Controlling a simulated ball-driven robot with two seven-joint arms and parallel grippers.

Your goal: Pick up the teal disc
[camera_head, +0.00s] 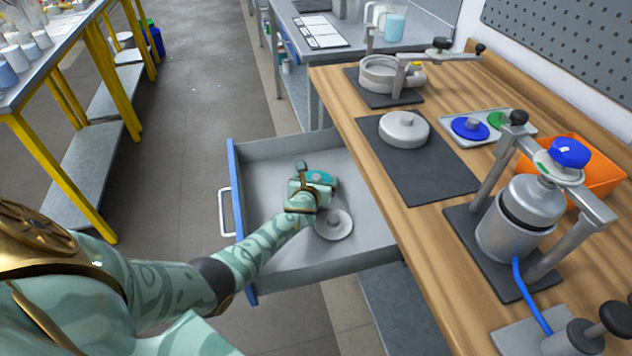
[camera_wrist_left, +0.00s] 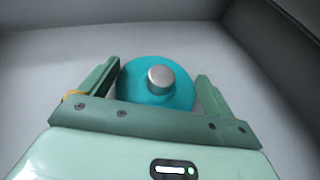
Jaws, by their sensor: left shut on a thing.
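The teal disc (camera_head: 321,177) is in the open drawer (camera_head: 280,152), partly hidden by my left gripper (camera_head: 314,184) in the head view. The left wrist view shows the disc (camera_wrist_left: 135,82) with a grey metal knob (camera_wrist_left: 160,78) on top. There my left gripper (camera_wrist_left: 158,72) has one finger on each side of the disc and is shut on it. I cannot tell whether the disc touches the drawer floor. My right gripper is not in view.
A grey disc (camera_head: 334,226) lies in the drawer near my gripper. The wooden bench (camera_head: 420,240) to the right holds a white lid (camera_head: 403,130), a tray with a blue disc (camera_head: 470,129) and a green disc (camera_head: 497,120), an orange bin (camera_head: 600,171), and clamp devices.

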